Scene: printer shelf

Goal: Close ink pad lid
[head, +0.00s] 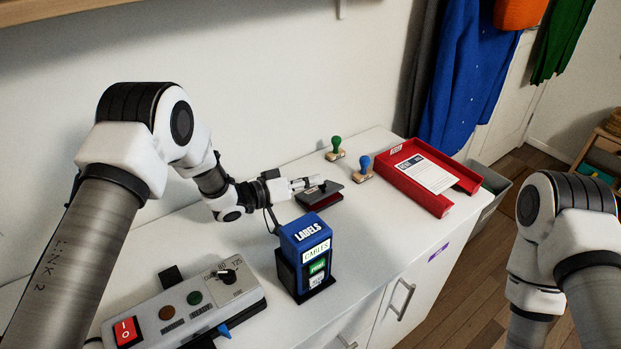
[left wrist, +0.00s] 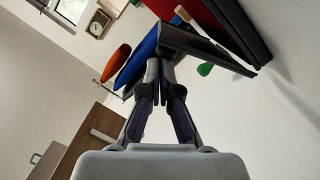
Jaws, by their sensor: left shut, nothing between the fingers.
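The ink pad (head: 327,202) sits on the white cabinet top, with its dark lid (head: 314,194) tilted partly open over a red pad. In the left wrist view, the lid (left wrist: 205,46) is a dark slab angled away from the red pad (left wrist: 212,14). My left gripper (head: 318,184) is shut and empty at the lid. Its fingertips also show in the left wrist view (left wrist: 160,62), close against the lid's edge; I cannot tell whether they touch. My right arm shows at the lower right, but its gripper is out of view.
A green stamp (head: 336,148) and a blue stamp (head: 362,169) stand behind the pad. A red tray (head: 402,178) with a paper lies to the right. A blue labels box (head: 305,247) stands in front, and a control panel (head: 185,309) at the lower left.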

